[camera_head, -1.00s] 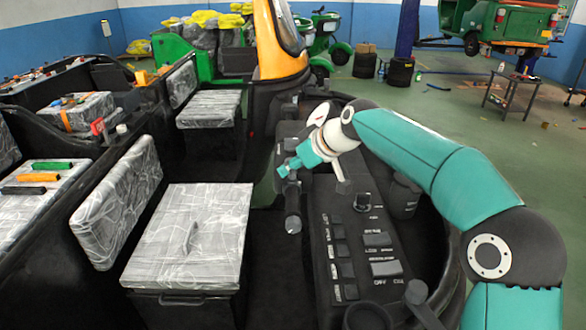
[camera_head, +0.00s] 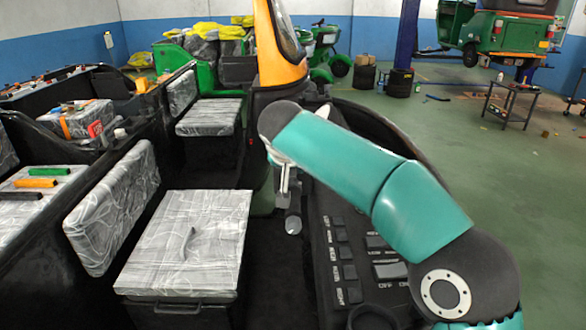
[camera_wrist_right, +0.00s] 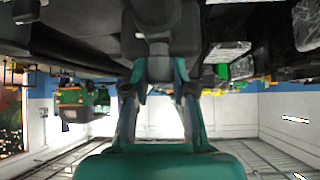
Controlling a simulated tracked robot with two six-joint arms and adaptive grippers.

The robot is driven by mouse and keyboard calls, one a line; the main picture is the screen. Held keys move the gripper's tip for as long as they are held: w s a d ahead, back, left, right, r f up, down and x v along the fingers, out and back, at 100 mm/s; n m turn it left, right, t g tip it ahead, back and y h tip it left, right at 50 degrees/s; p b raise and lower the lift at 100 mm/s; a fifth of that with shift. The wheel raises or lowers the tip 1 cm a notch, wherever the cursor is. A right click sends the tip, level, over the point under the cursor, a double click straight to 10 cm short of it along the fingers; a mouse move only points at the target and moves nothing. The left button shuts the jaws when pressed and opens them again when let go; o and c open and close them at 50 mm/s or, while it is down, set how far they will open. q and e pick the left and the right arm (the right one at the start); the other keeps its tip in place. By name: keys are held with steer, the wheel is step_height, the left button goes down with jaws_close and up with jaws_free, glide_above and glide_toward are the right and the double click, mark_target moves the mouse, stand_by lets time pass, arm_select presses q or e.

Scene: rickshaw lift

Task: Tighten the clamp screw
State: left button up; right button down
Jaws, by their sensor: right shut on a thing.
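My right gripper (camera_head: 284,178) is at the steering column, left of the dashboard, and is mostly hidden behind my teal arm. In the right wrist view, which is upside down, its two teal fingers (camera_wrist_right: 160,85) close on a dark fitting (camera_wrist_right: 157,45). I cannot tell whether this fitting is the clamp screw itself, as no separate screw head shows. A dark round handle end (camera_head: 293,225) hangs just below the gripper. My left gripper is not in view.
The switch panel (camera_head: 348,262) lies right of the gripper, partly under my arm. A plastic-wrapped seat (camera_head: 188,240) stands to the left. The orange rickshaw front (camera_head: 277,45) rises behind. Open green floor (camera_head: 480,160) lies at the right.

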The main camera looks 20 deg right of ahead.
steer(key=shift+a+r+m+g+h+p, duration=0.15)
steer(key=shift+m+g+h+p, duration=0.3)
steer(key=shift+m+h, duration=0.4)
steer(key=m+g+h+p, duration=0.1)
steer(key=m+p, duration=0.1)
steer(key=m+g+h+p, duration=0.1)
steer(key=m+p, duration=0.1)
steer(key=shift+r+p, duration=0.1)
steer(key=shift+p, duration=0.25)
steer(key=shift+m+g+h+p, duration=0.35)
steer(key=shift+m+g+p, duration=0.1)
steer(key=shift+m+p, duration=0.45)
steer(key=shift+f+m+p, duration=0.25)
steer(key=shift+p, duration=0.05)
steer(key=c, duration=0.9)
jaws_free()
steer(key=shift+c, duration=0.2)
